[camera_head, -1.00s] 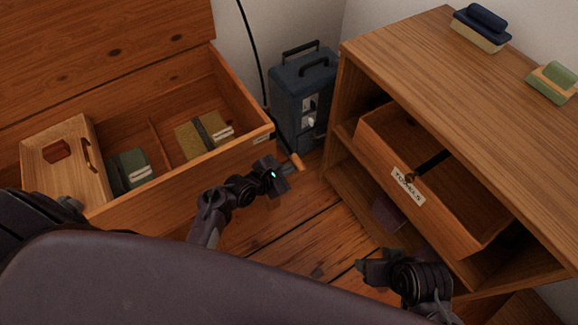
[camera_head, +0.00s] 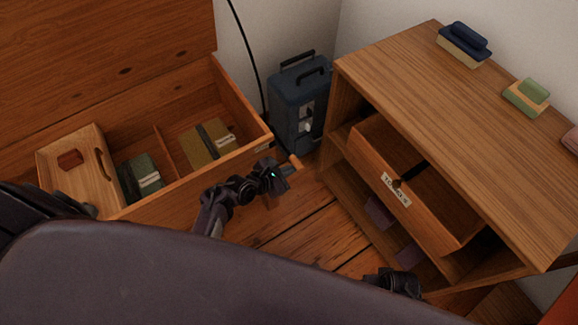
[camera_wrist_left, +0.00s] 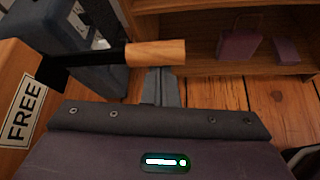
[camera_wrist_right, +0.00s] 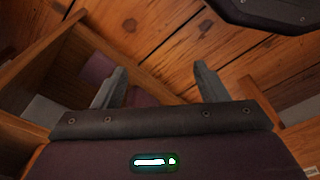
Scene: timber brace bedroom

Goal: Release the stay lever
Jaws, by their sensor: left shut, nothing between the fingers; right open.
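The stay lever has a light wooden handle (camera_wrist_left: 157,53) on a dark rod (camera_wrist_left: 97,56), beside a white label reading FREE (camera_wrist_left: 25,110) on the chest's wood. In the head view the handle (camera_head: 295,162) sticks out past the chest's front right corner. My left gripper (camera_head: 283,180) is shut and empty, close to the handle. In the left wrist view its fingers (camera_wrist_left: 161,82) are together, just below the handle; I cannot tell whether they touch it. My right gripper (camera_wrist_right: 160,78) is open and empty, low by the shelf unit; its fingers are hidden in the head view.
The open chest (camera_head: 190,182) holds a wooden tray (camera_head: 78,190) and bundles. A blue case (camera_head: 297,108) stands behind the lever. The shelf unit (camera_head: 420,70) on the right has its drawer (camera_head: 425,218) pulled out. Bare floor (camera_head: 300,235) lies between.

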